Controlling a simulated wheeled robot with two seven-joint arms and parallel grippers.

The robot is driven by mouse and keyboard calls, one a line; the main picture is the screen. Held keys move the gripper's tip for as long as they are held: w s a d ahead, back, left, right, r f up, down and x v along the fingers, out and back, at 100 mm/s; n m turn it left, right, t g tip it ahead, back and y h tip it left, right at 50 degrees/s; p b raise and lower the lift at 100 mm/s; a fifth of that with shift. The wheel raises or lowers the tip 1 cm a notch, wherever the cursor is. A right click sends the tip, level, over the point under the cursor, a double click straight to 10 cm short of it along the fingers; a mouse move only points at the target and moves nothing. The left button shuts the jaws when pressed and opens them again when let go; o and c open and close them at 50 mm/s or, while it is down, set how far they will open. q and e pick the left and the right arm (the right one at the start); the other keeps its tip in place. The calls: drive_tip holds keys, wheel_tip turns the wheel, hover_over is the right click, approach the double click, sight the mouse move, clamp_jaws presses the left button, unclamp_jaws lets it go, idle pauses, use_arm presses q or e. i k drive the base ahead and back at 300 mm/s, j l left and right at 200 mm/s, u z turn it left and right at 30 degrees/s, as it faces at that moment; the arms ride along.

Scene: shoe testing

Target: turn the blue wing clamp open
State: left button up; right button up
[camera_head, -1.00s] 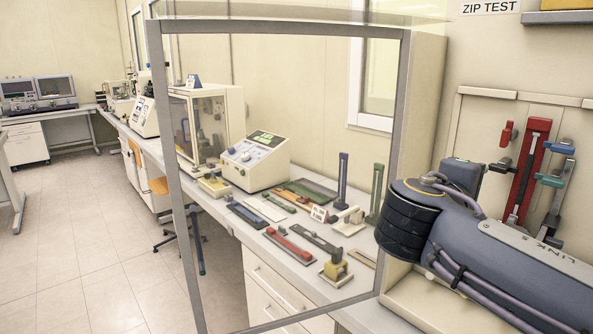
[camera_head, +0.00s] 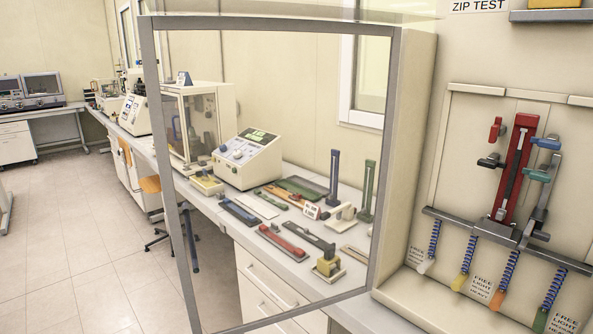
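The blue wing clamp (camera_head: 546,143) is at the upper right of the red upright fixture (camera_head: 516,165) on the zip test panel at the right. It sticks out to the right of the fixture's top. A teal clamp (camera_head: 538,175) is just below it. A red clamp (camera_head: 496,130) and a black clamp (camera_head: 490,161) are on the fixture's left side. Whether the blue clamp is open or closed is too small to tell. Neither of my grippers is in view.
A grey crossbar (camera_head: 505,239) below the fixture carries several hanging blue springs with coloured ends. A clear framed screen (camera_head: 388,160) stands left of the panel. Behind it, the bench (camera_head: 355,258) holds samples and a tester (camera_head: 247,160). The space before the panel looks clear.

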sight(542, 143)
drive_tip(key=z, duration=1.45)
